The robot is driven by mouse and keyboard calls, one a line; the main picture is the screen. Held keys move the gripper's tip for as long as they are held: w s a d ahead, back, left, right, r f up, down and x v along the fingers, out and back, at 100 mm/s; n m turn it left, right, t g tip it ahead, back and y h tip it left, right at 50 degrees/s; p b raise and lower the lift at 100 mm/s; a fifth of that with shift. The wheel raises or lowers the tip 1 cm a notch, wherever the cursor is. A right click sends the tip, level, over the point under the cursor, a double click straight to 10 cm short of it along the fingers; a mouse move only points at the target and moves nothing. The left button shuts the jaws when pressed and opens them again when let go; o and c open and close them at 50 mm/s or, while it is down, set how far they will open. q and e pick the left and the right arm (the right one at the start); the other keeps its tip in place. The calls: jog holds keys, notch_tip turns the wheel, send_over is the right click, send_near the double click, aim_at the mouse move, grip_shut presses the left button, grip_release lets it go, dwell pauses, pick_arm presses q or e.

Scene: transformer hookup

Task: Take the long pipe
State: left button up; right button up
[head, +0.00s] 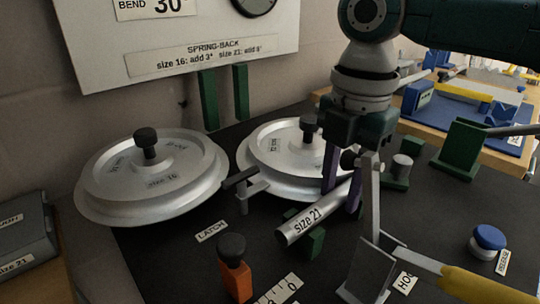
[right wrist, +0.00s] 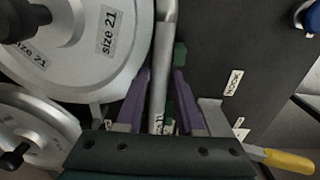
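A grey metal pipe (head: 312,213) labelled size 21 lies at a slant on green supports in front of the right disc. I cannot tell its full length, as its far part is hidden behind my right gripper. My right gripper (head: 341,198) points down over the pipe, with one purple finger on each side. In the right wrist view the pipe (right wrist: 161,75) runs between the fingers of the gripper (right wrist: 162,76), with gaps visible beside it, so the gripper is open. My left gripper is not in view.
Two silver discs, size 16 (head: 152,185) and size 21 (head: 275,160), stand close by on the left. A yellow-handled lever (head: 475,287), an orange post (head: 235,280) and a blue release knob (head: 488,238) are around the bench front. Green blocks (head: 458,150) stand at right.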

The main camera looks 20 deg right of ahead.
jog(key=shift+c, duration=0.2)
grip_shut()
jog(key=shift+r, duration=0.1)
dwell(0.4)
